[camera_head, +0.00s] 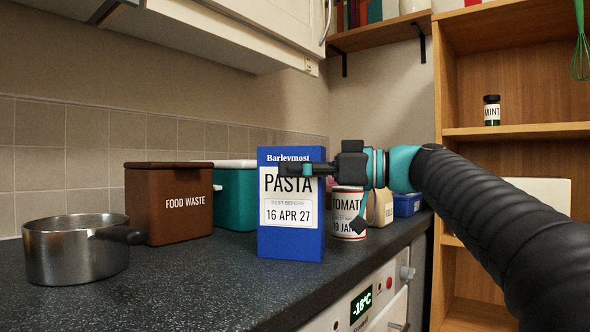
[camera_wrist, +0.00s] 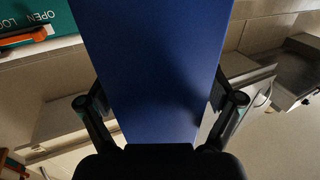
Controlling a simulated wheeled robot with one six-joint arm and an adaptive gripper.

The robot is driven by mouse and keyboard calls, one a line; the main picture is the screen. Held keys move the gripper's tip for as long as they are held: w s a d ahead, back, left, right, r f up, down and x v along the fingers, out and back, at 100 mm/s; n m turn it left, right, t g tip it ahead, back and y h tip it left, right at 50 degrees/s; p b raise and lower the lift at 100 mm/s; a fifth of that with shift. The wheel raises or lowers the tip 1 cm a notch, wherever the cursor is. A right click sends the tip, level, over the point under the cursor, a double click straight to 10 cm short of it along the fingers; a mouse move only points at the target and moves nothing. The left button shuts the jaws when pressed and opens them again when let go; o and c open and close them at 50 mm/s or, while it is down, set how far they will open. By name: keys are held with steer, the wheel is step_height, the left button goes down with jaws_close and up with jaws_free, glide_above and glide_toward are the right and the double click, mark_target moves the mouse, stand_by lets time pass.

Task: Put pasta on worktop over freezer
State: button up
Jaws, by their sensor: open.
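The pasta box (camera_head: 290,240), blue with a white label, stands upright on the dark speckled worktop (camera_head: 190,285). A freezer front (camera_head: 375,300) with a lit "-18°C" display is below the worktop's front edge. My gripper (camera_head: 300,172) reaches in from the right at the box's upper half, with one finger across its front. In the wrist view the blue box (camera_wrist: 160,60) lies between the two open fingers of my gripper (camera_wrist: 159,100). I cannot tell whether either finger touches it.
A steel saucepan (camera_head: 75,255), brown food waste bin (camera_head: 165,205) and teal container (camera_head: 235,190) stand to the left. A tomato tin (camera_head: 346,205) and blue container (camera_head: 408,205) are right of the box. Cabinets (camera_head: 240,35) overhang above.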

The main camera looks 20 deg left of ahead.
steer(key=shift+r, duration=0.1)
steer(key=d, duration=1.2)
steer(key=shift+r, duration=0.25)
